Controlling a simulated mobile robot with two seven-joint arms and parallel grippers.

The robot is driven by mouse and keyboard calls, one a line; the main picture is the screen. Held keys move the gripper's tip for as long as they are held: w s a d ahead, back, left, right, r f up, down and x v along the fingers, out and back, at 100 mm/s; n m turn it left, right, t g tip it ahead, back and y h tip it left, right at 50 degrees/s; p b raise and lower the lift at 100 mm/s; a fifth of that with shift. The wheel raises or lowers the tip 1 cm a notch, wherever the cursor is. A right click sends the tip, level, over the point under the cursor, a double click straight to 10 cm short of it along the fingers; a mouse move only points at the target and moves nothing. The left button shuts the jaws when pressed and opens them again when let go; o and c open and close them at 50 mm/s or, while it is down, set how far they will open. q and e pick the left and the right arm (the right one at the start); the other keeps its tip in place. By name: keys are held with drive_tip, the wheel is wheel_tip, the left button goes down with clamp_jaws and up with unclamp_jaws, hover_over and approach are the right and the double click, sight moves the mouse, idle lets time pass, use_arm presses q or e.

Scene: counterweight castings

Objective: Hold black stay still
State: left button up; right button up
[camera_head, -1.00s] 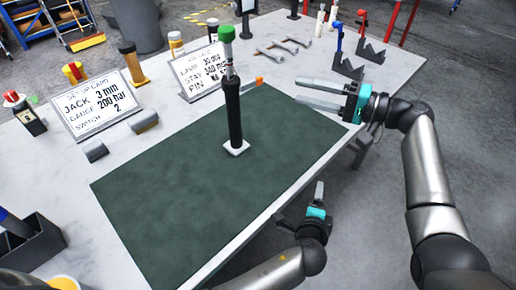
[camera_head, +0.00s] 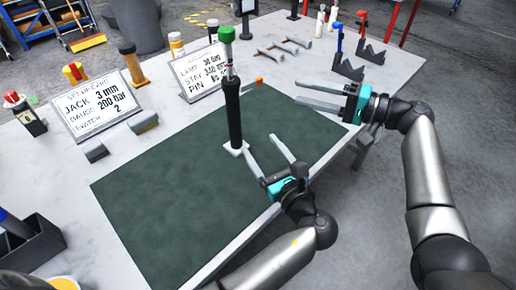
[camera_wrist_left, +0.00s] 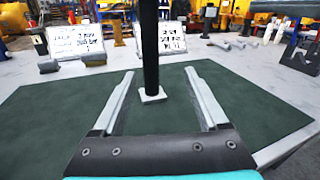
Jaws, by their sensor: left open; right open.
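The black stay (camera_head: 234,112) stands upright on a small white square base (camera_head: 236,148) on the green mat (camera_head: 170,200). A grey rod and a green cap (camera_head: 226,34) top it. My left gripper (camera_head: 270,148) is open over the mat's right edge, just to the right of the stay's lower part and apart from it. In the left wrist view the stay (camera_wrist_left: 150,45) stands ahead, between the lines of the two open fingers (camera_wrist_left: 160,92). My right gripper (camera_head: 318,96) is open and empty beyond the mat's right corner, well right of the stay.
Two white cards (camera_head: 95,103) (camera_head: 198,72) stand behind the mat. A black holder with a red-topped tool (camera_head: 338,58) and another with a blue-topped one (camera_head: 368,42) are at the back right. A dark bin (camera_head: 32,240) is at the front left.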

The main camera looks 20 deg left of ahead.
sight(229, 112)
use_arm(q)
drive_tip(key=shift+y, duration=0.4)
drive_tip(key=x, duration=1)
drive_tip(key=s+a+x, duration=0.1)
drive_tip(key=x, duration=0.4)
drive_tip(key=shift+w+a, duration=0.15)
clamp_jaws()
idle(0.6)
